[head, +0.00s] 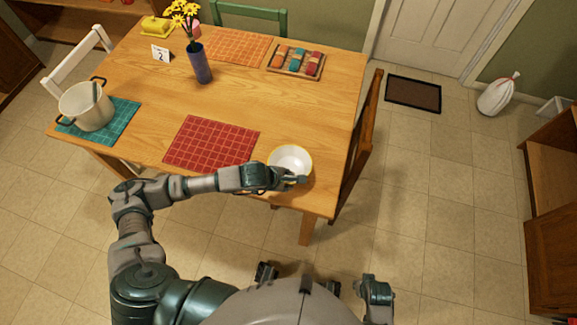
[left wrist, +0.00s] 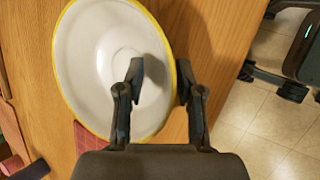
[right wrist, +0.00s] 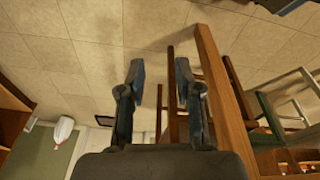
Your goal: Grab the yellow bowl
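The bowl (head: 290,158), white inside with a yellow rim, stands upright at the near right part of the table. It also shows large in the left wrist view (left wrist: 100,60). My left gripper (head: 290,180) is at the bowl's near rim. In the left wrist view its fingers (left wrist: 160,75) are apart, one over the bowl's inside and the other just outside the yellow rim. Whether either finger touches the bowl I cannot tell. My right gripper (right wrist: 160,75) is open and empty, away from the bowl.
The wooden table (head: 140,75) also holds a red placemat (head: 212,142) left of the bowl, a pot (head: 86,107) on a teal mat, a flower vase (head: 200,65) and a tray (head: 296,61) of colored items. A wooden chair (head: 360,145) stands against the right edge.

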